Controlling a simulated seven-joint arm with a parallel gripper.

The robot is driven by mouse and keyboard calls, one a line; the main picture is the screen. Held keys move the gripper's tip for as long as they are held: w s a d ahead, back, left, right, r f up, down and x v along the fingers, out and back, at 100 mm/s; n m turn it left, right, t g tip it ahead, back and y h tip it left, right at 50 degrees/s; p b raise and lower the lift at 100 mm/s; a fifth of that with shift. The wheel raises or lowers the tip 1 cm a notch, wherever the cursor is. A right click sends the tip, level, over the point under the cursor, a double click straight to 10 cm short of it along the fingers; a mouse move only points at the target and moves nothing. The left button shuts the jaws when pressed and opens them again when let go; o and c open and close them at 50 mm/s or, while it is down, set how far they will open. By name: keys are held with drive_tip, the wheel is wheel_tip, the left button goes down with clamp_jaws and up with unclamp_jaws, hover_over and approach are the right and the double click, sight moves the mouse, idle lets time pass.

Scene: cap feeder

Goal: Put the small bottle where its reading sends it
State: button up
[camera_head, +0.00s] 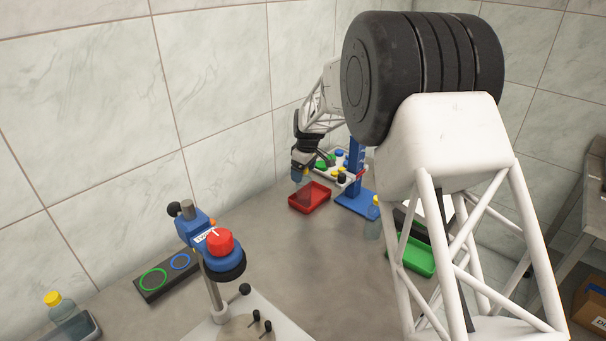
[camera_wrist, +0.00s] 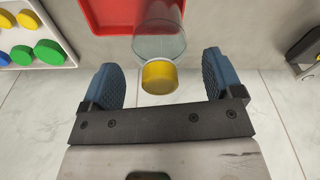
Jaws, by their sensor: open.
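A clear bottle with a yellow cap (camera_wrist: 160,77) is between my gripper's fingers in the wrist view. Gaps show on both sides of the cap. My gripper (camera_head: 299,176) is open, above the red tray (camera_head: 322,199) at the back in the head view. The bottle's clear body (camera_wrist: 158,42) overlaps the red tray (camera_wrist: 100,14); it looks to stand in it, though its base is hard to see. A blue device with a red knob (camera_head: 220,242) and a white label stands in front; I cannot read its reading. Another yellow-capped bottle (camera_head: 373,222) stands right of the blue stand.
A third yellow-capped bottle (camera_head: 66,317) is at the front left. A black plate (camera_head: 149,294) has green and blue rings. The blue stand (camera_head: 355,198) and a rack of coloured caps (camera_wrist: 28,34) are beside the red tray. A green tray (camera_head: 416,258) is partly behind my arm.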

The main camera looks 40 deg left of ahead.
drive_tip(key=r, duration=0.3)
drive_tip(key=d+r, duration=0.1)
drive_tip(key=r, duration=0.6)
drive_tip(key=shift+w+d+r, duration=0.15)
drive_tip(key=shift+r, duration=0.15)
idle(0.6)
